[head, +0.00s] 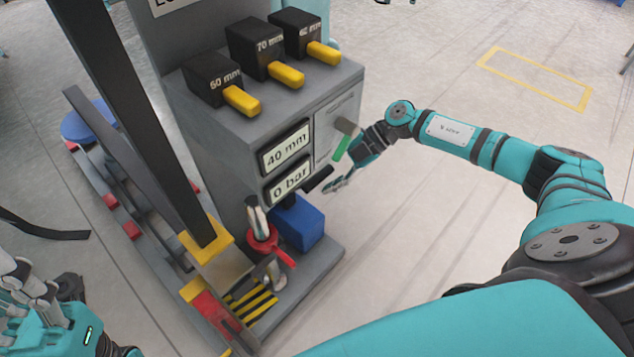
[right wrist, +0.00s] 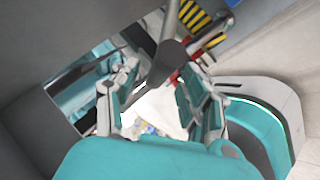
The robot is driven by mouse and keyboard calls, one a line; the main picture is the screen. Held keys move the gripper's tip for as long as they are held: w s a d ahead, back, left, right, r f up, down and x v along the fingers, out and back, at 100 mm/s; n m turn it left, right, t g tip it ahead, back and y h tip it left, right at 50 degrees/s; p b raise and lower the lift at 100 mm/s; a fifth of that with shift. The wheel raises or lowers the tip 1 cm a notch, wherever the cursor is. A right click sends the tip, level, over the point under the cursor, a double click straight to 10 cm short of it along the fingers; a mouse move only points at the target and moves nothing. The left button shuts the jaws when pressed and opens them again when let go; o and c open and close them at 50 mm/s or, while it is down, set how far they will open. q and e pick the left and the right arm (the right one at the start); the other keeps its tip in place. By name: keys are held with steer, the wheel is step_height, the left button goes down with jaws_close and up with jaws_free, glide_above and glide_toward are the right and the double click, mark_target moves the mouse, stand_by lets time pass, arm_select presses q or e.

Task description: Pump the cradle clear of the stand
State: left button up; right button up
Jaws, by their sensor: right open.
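The grey machine (head: 225,150) stands left of centre in the head view, with readouts "40 mm" (head: 287,147) and "0 bar" (head: 289,183). A red collar (head: 262,240) with a metal cylinder sits low at its front, beside a blue box (head: 298,222). I cannot tell which part is the cradle or the stand. In the right wrist view, a dark grey rod (right wrist: 167,62) extends between the spread fingers; contact is unclear. My left gripper (head: 35,295) is at lower left.
Several black blocks with yellow handles (head: 285,74) stand on top of the machine. Dark beams (head: 135,120) slant down its left side. Yellow-black stripes (head: 250,302) mark its base. Floor at right is clear, with a yellow-outlined rectangle (head: 535,78).

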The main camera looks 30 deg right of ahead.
steer(key=shift+x, duration=1.15)
jaws_close()
